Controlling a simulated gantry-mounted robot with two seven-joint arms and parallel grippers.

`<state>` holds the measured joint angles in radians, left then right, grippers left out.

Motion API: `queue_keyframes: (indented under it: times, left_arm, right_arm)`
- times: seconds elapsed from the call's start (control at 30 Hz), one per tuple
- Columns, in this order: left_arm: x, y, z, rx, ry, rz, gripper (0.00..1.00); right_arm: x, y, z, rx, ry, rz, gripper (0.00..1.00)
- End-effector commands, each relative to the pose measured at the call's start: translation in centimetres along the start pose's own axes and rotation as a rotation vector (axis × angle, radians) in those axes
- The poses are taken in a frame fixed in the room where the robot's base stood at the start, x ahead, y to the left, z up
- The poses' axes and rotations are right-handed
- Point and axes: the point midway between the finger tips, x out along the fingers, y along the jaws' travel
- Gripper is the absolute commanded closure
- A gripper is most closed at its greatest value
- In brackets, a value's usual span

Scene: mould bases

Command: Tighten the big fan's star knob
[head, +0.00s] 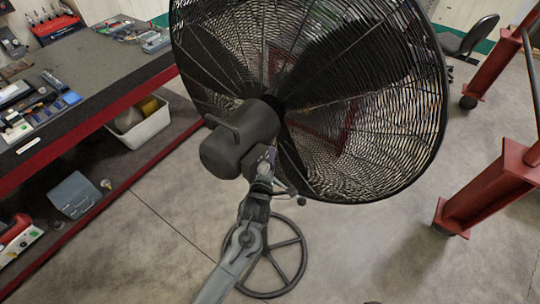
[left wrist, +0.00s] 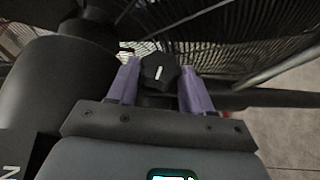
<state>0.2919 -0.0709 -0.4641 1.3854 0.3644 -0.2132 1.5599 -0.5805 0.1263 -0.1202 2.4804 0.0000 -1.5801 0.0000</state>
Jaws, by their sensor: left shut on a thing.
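The big fan (head: 310,95) stands on a round spoked base (head: 300,262), its black cage filling the middle of the head view. Its dark motor housing (head: 240,138) faces me, with a handle on the back. The black star knob (left wrist: 158,75) has a white mark pointing nearly upward in the left wrist view. My left gripper (head: 266,158) is at the fan's neck, just right of the motor housing. Its purple fingers (left wrist: 158,66) are shut on the knob from both sides. The knob is not clearly visible in the head view. My right gripper is not in view.
A red-edged workbench (head: 85,85) with tools stands at the left, with a white bin (head: 142,127) on its lower shelf. Red steel frames (head: 490,190) stand at the right, and a black chair (head: 470,40) at the back right. The floor around the fan's base is clear.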

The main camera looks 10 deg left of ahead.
Motion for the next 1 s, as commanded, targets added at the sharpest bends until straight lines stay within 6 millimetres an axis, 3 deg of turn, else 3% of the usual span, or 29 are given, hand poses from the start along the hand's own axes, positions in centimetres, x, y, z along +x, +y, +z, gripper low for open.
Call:
queue_keyframes:
  times: [0.07,0.4,0.43,0.57,1.0]
  left_arm:
    - [-0.05,0.35,0.06,0.007,-0.002,-0.022,0.80]
    - [-0.02,0.06,0.05,0.014,-0.003,-0.030,0.80]
    - [-0.02,0.06,0.05,0.014,-0.003,-0.030,0.47]
    - [-0.02,0.05,0.04,0.014,-0.003,-0.030,0.27]
    - [-0.55,-0.08,0.05,0.012,-0.002,-0.032,0.24]
  right_arm:
    - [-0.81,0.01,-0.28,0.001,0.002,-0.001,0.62]
    - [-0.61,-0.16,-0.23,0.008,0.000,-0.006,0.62]
    - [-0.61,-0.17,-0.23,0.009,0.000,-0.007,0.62]
    - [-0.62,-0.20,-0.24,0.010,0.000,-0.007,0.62]
    - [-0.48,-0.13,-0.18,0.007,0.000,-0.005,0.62]
